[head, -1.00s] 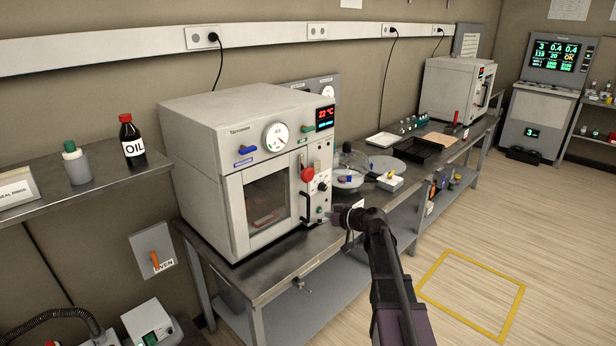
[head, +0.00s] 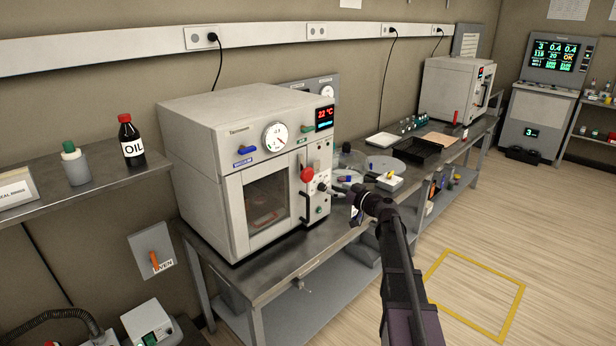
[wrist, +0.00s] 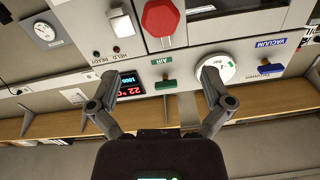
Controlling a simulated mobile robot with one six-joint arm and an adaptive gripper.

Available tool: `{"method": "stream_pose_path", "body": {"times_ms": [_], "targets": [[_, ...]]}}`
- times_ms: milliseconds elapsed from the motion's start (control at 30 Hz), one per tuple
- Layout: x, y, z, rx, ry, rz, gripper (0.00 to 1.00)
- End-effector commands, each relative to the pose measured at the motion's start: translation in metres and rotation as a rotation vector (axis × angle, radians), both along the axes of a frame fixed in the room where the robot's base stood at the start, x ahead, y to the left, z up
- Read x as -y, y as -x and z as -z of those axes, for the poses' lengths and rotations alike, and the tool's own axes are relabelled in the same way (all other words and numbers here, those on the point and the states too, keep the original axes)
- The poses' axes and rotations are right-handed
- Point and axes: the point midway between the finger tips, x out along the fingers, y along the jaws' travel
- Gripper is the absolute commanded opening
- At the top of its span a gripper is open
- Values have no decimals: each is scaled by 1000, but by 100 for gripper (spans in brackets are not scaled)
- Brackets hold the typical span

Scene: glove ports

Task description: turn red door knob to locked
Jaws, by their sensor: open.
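The red door knob (head: 307,174) is on the right edge of the white oven's (head: 210,215) front door, above a dark handle. In the wrist view, which is upside down, the red knob (wrist: 160,17) shows as a red, faceted cap at the top centre. My gripper (head: 337,187) is just right of and slightly below the knob in the head view, apart from it. In the wrist view my gripper (wrist: 162,75) has its fingers spread with nothing between them, and the knob lies beyond the fingertips.
The oven front also carries a dial gauge (head: 275,137), a blue vacuum lever (head: 246,149) and a green air lever (head: 307,128). Floor in front is clear.

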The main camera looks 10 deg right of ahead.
Motion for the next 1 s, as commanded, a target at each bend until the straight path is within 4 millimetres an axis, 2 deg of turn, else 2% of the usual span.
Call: {"method": "stream_pose_path", "body": {"times_ms": [267, 800, 1000], "targets": [[-14, -21, 0, -1, 0, -1, 100], [-63, -86, 0, 0, 0, -3, 100], [-76, -102, 0, 0, 0, -3, 100]]}}
